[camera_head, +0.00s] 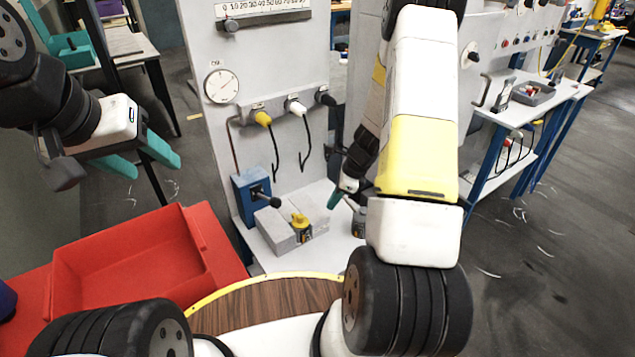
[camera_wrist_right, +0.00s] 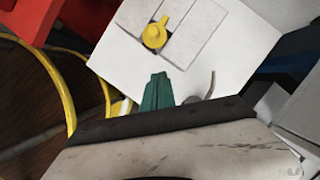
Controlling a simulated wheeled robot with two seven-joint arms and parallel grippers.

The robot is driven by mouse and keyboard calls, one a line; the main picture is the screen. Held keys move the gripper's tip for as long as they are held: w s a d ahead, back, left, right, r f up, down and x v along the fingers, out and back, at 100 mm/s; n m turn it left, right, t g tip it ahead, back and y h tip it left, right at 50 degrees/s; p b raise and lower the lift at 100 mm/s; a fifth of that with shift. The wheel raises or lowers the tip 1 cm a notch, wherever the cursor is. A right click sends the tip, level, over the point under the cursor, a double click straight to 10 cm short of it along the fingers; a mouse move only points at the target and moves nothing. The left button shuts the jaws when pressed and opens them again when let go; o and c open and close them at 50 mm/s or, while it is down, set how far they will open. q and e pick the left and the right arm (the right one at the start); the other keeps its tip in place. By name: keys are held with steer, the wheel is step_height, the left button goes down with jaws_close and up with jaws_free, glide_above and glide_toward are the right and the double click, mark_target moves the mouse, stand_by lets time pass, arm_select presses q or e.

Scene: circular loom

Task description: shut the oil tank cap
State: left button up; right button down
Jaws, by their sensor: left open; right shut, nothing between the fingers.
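A yellow cap-like part (camera_head: 299,220) sits on a pale grey block (camera_head: 275,235) on the machine's base; it also shows in the right wrist view (camera_wrist_right: 155,35). I cannot tell for certain that it is the oil tank cap, or whether it is open. A blue box (camera_head: 243,203) with a black knob stands to its left. My right gripper (camera_head: 335,198) has its teal fingers together, empty, to the right of the yellow part and apart from it; the fingers also show in the wrist view (camera_wrist_right: 157,88). My left gripper (camera_head: 148,164) is open and empty at the upper left, over the floor.
A red tray (camera_head: 135,260) is at the lower left. A round gauge (camera_head: 221,87) and a row of plugs with cables (camera_head: 297,108) are on the grey panel. A wood-topped surface with a yellow rim (camera_head: 265,303) lies in front. A workbench (camera_head: 520,112) stands at right.

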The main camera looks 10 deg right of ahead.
mark_target(307, 223)
steer(key=shift+w+a+f, duration=0.45)
steer(key=shift+a+f, duration=0.6)
steer(key=shift+f, duration=0.1)
steer(key=shift+w+a+f, duration=0.4)
steer(key=shift+a+f, duration=0.6)
steer(key=shift+f, duration=0.1)
steer(key=shift+w+a+f, duration=0.45)
steer(key=shift+a+f, duration=0.6)
steer(key=shift+f, duration=0.1)
